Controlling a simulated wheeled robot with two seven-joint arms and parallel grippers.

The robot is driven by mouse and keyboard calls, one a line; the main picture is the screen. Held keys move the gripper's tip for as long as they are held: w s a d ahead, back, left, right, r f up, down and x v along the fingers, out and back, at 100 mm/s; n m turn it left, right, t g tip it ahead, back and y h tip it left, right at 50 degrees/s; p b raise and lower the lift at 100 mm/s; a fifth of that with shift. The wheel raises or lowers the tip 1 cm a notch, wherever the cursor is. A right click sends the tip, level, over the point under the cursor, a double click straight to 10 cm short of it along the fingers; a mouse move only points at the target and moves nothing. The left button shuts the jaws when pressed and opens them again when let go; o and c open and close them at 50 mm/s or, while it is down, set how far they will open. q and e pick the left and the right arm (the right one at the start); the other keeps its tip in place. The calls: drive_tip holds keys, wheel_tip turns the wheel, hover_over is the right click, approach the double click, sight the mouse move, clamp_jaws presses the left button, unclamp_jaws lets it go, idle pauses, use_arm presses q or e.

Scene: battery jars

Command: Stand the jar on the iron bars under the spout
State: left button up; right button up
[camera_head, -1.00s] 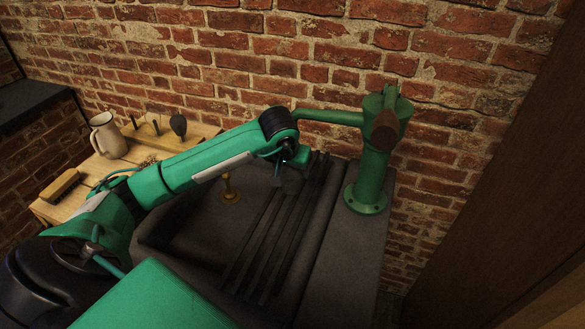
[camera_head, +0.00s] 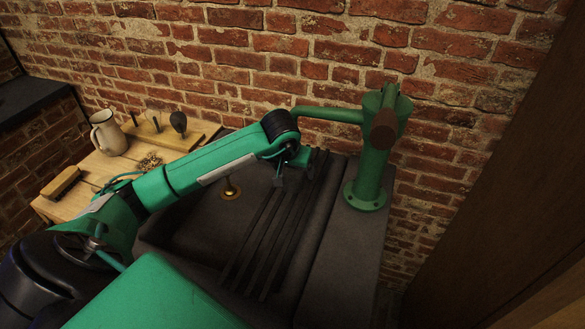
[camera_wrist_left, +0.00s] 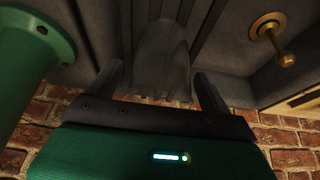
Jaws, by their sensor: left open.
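The jar (camera_wrist_left: 162,55) is dark, smoky and see-through, and shows between my finger pads in the left wrist view. It appears to stand over the iron bars (camera_head: 258,243), which lie side by side across the stone sink. My left gripper (camera_wrist_left: 162,78) is open, with one finger on each side of the jar; contact cannot be told. In the head view my left gripper (camera_head: 286,178) is small and dark, below the end of the spout (camera_head: 335,116), and the jar is hard to make out there. My right gripper is not in view.
The green pump (camera_head: 372,165) stands right of the bars, and also shows in the left wrist view (camera_wrist_left: 30,45). A brass plug (camera_head: 230,192) is in the sink. A brick wall stands behind.

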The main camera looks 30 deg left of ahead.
use_arm(q)
drive_tip(key=shift+r, duration=0.2)
drive_tip(key=shift+s+r+b, duration=0.35)
drive_tip(key=shift+s+r, duration=0.05)
drive_tip(key=shift+s, duration=0.1)
drive_tip(key=s+d+b, duration=0.2)
drive_tip(key=s+d, duration=0.1)
drive_tip(key=s, duration=0.8)
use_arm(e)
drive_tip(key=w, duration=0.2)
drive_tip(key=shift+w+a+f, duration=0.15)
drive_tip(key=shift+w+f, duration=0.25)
use_arm(q)
drive_tip(key=shift+s, duration=0.1)
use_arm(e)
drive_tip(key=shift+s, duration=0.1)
